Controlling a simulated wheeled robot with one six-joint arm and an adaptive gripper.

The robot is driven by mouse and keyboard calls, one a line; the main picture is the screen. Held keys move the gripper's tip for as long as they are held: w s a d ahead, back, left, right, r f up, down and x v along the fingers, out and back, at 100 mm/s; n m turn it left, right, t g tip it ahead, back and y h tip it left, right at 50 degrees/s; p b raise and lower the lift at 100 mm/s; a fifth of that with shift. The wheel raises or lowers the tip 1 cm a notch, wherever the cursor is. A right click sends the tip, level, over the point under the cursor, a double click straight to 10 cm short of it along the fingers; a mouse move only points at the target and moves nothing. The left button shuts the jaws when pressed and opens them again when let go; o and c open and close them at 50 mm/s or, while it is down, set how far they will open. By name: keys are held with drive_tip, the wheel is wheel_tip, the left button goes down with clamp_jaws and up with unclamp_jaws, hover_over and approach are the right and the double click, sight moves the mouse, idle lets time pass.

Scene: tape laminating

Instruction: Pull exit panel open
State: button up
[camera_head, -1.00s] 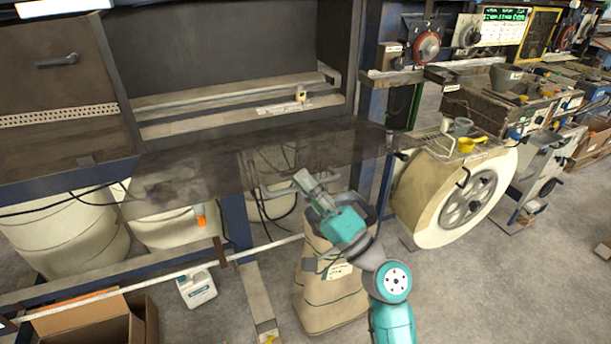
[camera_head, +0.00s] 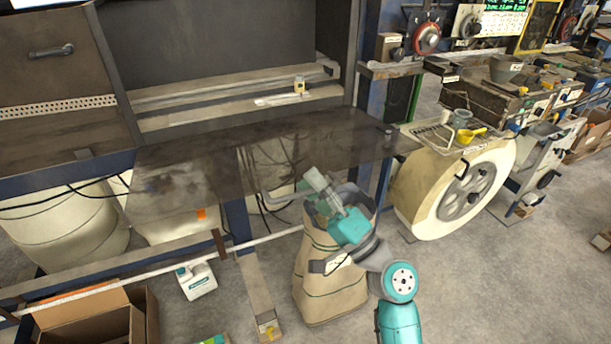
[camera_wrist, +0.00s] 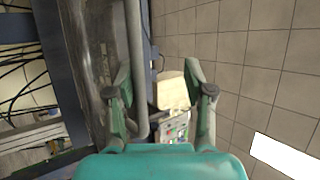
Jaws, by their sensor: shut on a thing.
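The exit panel (camera_head: 200,180) is a smoky, see-through sheet below the dark machine opening in the head view. A grey tubular handle (camera_head: 278,198) shows near its front edge. My gripper (camera_head: 308,182) is at the handle's right end, above the tan sack. In the wrist view the handle bar (camera_wrist: 135,50) runs between my gripper's two fingers (camera_wrist: 158,80), close beside the left one. The gripper is shut on the handle, though the fingers look spread and the contact is partly hidden. The panel (camera_wrist: 88,50) fills a dark strip left of the bar.
A tan sack (camera_head: 325,285) stands directly under my gripper. A large cream wheel (camera_head: 425,205) stands to the right. A white jug (camera_head: 198,281) and cardboard box (camera_head: 90,320) are at the lower left. Open floor (camera_head: 510,290) lies at the right.

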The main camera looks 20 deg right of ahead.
drive_tip(key=v, duration=0.9)
drive_tip(key=shift+s+d, duration=0.2)
drive_tip(key=shift+s, duration=0.2)
